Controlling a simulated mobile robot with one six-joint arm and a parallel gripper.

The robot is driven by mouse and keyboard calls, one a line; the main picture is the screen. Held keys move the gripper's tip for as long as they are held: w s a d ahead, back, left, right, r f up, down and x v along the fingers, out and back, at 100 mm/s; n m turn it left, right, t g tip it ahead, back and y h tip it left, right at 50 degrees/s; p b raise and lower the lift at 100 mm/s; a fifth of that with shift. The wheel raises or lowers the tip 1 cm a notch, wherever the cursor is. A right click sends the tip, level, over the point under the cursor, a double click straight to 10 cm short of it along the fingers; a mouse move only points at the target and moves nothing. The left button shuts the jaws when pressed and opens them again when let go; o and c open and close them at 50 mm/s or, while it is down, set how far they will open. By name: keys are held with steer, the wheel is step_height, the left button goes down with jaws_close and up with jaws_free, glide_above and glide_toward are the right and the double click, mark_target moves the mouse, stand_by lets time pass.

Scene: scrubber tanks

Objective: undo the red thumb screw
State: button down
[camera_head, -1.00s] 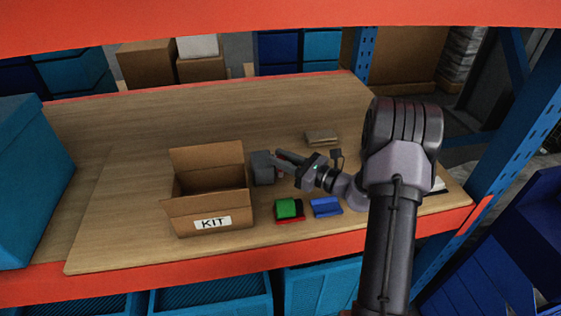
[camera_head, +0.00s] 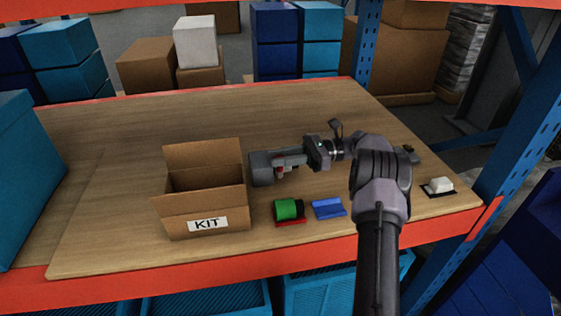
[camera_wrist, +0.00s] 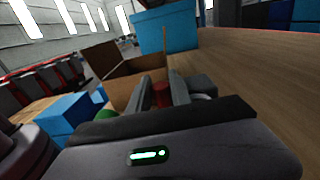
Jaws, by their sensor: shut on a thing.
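The red thumb screw (camera_wrist: 161,94) shows between my gripper's fingers in the wrist view. My gripper (camera_head: 284,165) is shut on it, with the fingers level and pointing left in the head view. The screw sits on the right side of a grey block (camera_head: 262,168), which stands on the board just right of the cardboard box. In the head view the fingers mostly cover the screw, and only a little red shows. How far the screw is turned cannot be told.
An open cardboard box marked KIT (camera_head: 207,222) stands left of the block. A green object (camera_head: 288,209) on a red base and a blue block (camera_head: 327,207) lie in front of my gripper. A white object (camera_head: 440,185) lies far right. The board behind is clear.

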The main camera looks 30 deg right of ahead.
steer(key=shift+r+n+g, duration=0.1)
steer(key=shift+n+g, duration=0.3)
steer(key=shift+g, duration=0.2)
steer(key=c, duration=1.2)
jaws_free()
